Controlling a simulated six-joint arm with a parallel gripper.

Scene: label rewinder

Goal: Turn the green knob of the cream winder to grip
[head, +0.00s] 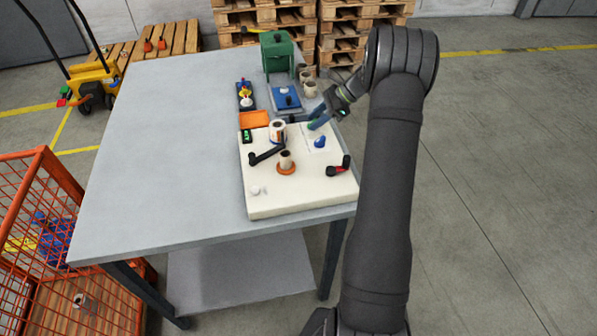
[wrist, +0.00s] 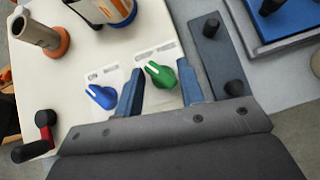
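The cream winder (head: 262,205) is a flat cream box at the right side of the table. Its green knob (wrist: 160,75) shows in the wrist view, with a white pointer line aimed up and left. The printed labels beside it are too small to read. My gripper (wrist: 160,68) is open, with one blue finger on each side of the green knob; contact cannot be told. In the head view my gripper (head: 317,122) is low over the winder's far right part, and I cannot make out the green knob there.
A blue knob (wrist: 101,96) sits just left of the left finger; it also shows in the head view (head: 320,142). A red and black crank (head: 339,167) is at the winder's right edge. A dark bar with black knobs (wrist: 219,52) lies close right of the fingers.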

